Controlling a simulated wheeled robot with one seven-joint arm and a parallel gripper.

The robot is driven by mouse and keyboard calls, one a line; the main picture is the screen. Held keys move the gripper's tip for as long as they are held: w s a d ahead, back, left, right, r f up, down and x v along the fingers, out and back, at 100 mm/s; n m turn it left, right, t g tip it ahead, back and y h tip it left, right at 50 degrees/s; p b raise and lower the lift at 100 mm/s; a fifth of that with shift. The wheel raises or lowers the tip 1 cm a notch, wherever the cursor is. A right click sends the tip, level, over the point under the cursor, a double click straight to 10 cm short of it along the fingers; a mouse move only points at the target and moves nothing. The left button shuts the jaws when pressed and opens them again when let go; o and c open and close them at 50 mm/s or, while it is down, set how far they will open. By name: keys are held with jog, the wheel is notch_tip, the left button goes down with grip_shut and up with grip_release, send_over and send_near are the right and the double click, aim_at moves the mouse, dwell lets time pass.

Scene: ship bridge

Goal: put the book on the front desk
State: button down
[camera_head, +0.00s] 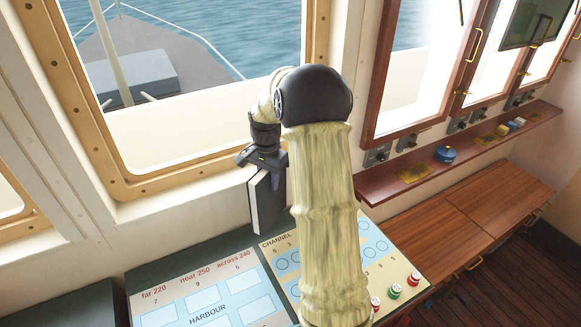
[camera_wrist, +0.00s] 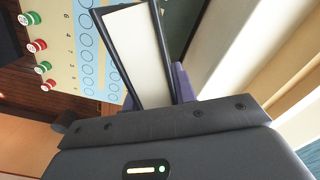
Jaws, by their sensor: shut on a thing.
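The book (camera_head: 268,203) has dark covers and a pale page block. My gripper (camera_head: 264,166) is shut on its upper end and holds it upright near the window wall, at the back of the front desk (camera_head: 135,281). I cannot tell whether the book's lower end touches the desk. In the wrist view, the book (camera_wrist: 138,45) stands out from between the fingers (camera_wrist: 150,92), its pale page edge facing the camera. My arm hides part of the desk and the right side of the book.
The desk bears a chart panel (camera_head: 205,300) and a channel panel (camera_head: 400,272) with red and green knobs (camera_head: 395,290). A window (camera_head: 190,90) rises behind. At right are a narrow shelf with a blue round object (camera_head: 445,154) and a lower wooden counter (camera_head: 450,215).

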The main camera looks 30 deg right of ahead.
jog(key=s+a+n, duration=0.3)
jog(key=a+n, duration=0.1)
jog(key=a, duration=0.3)
jog(key=s+a+n, duration=0.3)
jog(key=a+n, duration=0.1)
jog(key=a, duration=0.2)
jog(key=shift+s+a+n, duration=0.3)
jog(key=shift+a+n, duration=0.1)
